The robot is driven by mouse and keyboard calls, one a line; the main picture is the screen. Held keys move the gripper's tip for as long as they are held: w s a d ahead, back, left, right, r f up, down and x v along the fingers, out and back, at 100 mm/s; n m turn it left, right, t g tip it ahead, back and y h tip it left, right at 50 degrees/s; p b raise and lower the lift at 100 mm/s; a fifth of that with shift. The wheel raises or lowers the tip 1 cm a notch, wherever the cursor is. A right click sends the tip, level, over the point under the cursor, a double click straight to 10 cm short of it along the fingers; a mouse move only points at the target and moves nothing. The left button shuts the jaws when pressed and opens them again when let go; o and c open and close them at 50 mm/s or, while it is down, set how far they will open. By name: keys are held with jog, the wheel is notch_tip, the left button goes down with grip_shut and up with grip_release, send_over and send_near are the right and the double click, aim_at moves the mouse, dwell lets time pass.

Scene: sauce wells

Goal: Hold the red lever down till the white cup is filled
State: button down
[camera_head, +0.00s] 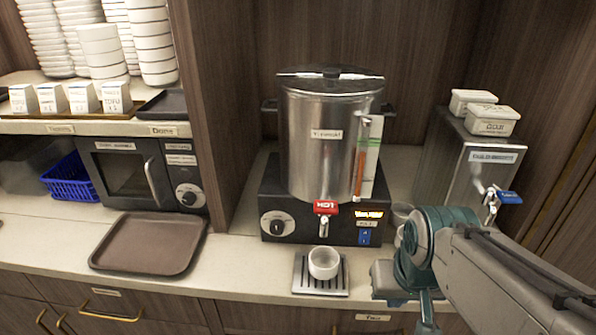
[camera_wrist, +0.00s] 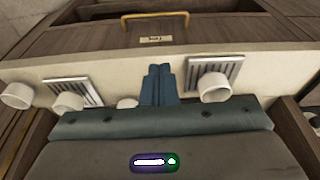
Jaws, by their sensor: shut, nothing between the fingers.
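The steel hot-water urn (camera_head: 330,140) stands on a black base at the centre of the counter. Its red lever (camera_head: 326,208), marked HOT, sits above a small spout, and nothing touches it. The white cup (camera_head: 324,263) stands upright on the slotted drip tray (camera_head: 302,274) below the spout. I cannot make out any liquid in it. My gripper (camera_head: 427,326) is low at the right, in front of the counter edge and apart from the lever and cup. In the wrist view its fingers (camera_wrist: 159,84) are shut and empty, beside a white cup (camera_wrist: 214,88) on a slotted tray.
A second steel dispenser (camera_head: 475,165) with a blue lever (camera_head: 509,197) stands at the right, partly behind my arm. More cups (camera_head: 401,212) are near it. A brown tray (camera_head: 150,243) lies at the left before a microwave (camera_head: 140,178). The counter front left of the cup is clear.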

jog(key=shift+d, duration=0.15)
notch_tip(320, 180, up, 26)
jog(key=n+g+p, duration=0.3)
jog(key=n, duration=1.5)
send_over(326, 205)
notch_tip(326, 205, down, 14)
jog(key=shift+b, duration=0.35)
